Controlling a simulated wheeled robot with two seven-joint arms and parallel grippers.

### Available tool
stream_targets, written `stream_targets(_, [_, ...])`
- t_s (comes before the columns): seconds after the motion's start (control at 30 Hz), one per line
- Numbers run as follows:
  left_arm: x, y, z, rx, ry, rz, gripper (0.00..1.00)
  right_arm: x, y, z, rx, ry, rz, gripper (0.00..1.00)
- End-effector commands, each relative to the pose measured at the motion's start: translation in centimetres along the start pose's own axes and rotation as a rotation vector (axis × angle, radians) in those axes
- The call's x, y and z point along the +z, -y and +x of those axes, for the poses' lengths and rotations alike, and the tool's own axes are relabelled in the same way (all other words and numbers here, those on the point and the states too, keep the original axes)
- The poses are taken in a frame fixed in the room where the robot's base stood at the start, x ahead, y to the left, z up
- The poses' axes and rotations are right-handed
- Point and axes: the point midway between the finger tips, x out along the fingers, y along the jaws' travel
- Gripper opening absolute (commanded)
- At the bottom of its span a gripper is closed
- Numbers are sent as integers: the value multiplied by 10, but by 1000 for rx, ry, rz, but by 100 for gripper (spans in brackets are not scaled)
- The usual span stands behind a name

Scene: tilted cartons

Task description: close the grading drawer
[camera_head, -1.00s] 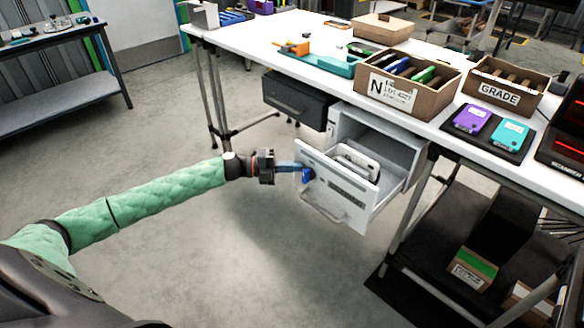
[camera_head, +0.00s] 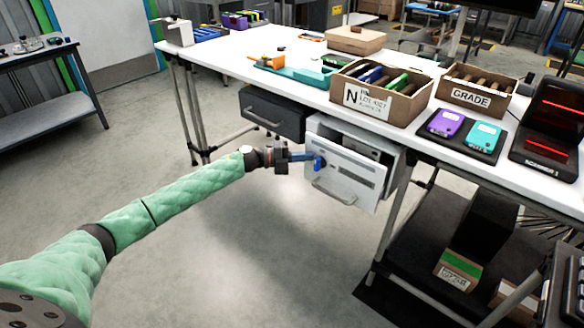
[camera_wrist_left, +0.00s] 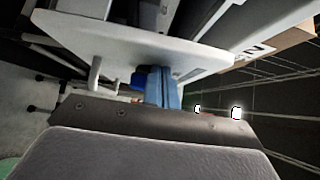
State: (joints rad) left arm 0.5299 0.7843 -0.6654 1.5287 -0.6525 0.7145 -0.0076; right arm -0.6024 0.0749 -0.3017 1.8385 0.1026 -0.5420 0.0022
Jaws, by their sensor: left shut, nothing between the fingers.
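The grading drawer (camera_head: 338,190) is the light grey drawer under the white table, with a bar handle low on its front. It stands a little way out of its housing, and a narrow gap shows its inside along the top. My left gripper (camera_head: 317,161) is shut and empty, with its blue fingertips against the upper left of the drawer front. In the left wrist view the blue fingers (camera_wrist_left: 163,87) meet the pale drawer panel (camera_wrist_left: 125,45); the exact contact is partly hidden. My right gripper is not in view.
A dark grey drawer unit (camera_head: 272,112) hangs left of the grading drawer. The white table (camera_head: 235,62) carries a carton marked N (camera_head: 400,108), a GRADE carton (camera_head: 470,96) and a scanner (camera_head: 545,135). A table leg (camera_head: 392,222) stands to the right. The floor in front is clear.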

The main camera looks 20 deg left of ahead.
Motion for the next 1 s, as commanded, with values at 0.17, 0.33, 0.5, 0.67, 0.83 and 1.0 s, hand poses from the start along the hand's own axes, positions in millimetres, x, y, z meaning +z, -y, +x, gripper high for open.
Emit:
stream_targets(0.17, [25, 0, 26, -2, 0, -1, 0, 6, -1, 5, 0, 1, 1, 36])
stream_targets(0.33, [42, 0, 43, -1, -1, 0, 0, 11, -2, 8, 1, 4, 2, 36])
stream_targets(0.5, [51, 0, 51, 0, 0, 0, 0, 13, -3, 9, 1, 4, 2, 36])
stream_targets(0.67, [54, 1, 54, -1, 2, 0, 0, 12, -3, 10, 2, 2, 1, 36])
stream_targets(0.83, [56, 2, 54, -3, 5, 1, 0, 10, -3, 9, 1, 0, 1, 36])
stream_targets(1.0, [57, 4, 54, -4, 7, 2, 0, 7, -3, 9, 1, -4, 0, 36])
